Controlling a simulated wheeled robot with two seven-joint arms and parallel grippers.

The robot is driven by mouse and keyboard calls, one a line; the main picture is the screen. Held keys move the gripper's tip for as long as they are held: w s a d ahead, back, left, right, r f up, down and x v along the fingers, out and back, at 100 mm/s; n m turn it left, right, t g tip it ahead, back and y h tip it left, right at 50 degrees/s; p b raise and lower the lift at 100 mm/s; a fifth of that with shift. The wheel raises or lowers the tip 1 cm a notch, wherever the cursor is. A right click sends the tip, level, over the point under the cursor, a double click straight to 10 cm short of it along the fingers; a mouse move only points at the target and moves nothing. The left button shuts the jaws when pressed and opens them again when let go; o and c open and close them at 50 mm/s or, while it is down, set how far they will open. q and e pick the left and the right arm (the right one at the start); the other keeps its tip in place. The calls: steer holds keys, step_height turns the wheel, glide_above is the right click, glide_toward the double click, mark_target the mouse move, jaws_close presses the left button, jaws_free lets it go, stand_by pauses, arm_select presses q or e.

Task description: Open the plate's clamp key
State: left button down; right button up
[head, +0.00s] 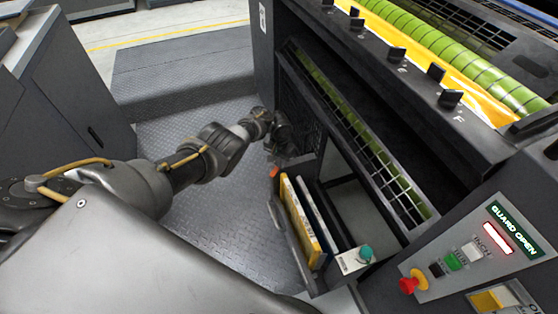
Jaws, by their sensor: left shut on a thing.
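My left gripper (281,146) is at the far end of my left arm, low against the dark side of the press, by the left end of the lower opening. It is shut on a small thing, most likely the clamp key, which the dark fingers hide. How far the key is turned cannot be seen. The plate itself cannot be made out. A lower green roller (332,106) shows behind a black grid guard (376,157) to the right of the gripper. My right gripper is not in view.
An open bin with yellow (300,222) and pale flat items stands below the gripper, with a small orange part (274,172) near its far end. A control panel (480,240) reading GUARD OPEN is at the lower right. Ink keys line the yellow trough (428,42). The tread-plate floor (235,215) is clear.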

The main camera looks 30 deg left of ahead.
arm_select(q)
steer(key=m, duration=0.3)
steer(key=shift+m, duration=1.1)
steer(key=shift+m+b, duration=0.3)
steer(key=shift+m, duration=0.8)
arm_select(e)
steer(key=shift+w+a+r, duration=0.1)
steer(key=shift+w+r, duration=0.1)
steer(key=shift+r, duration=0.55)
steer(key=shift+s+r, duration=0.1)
arm_select(q)
steer(key=c, duration=1.6)
jaws_free()
steer(key=shift+o, duration=1.2)
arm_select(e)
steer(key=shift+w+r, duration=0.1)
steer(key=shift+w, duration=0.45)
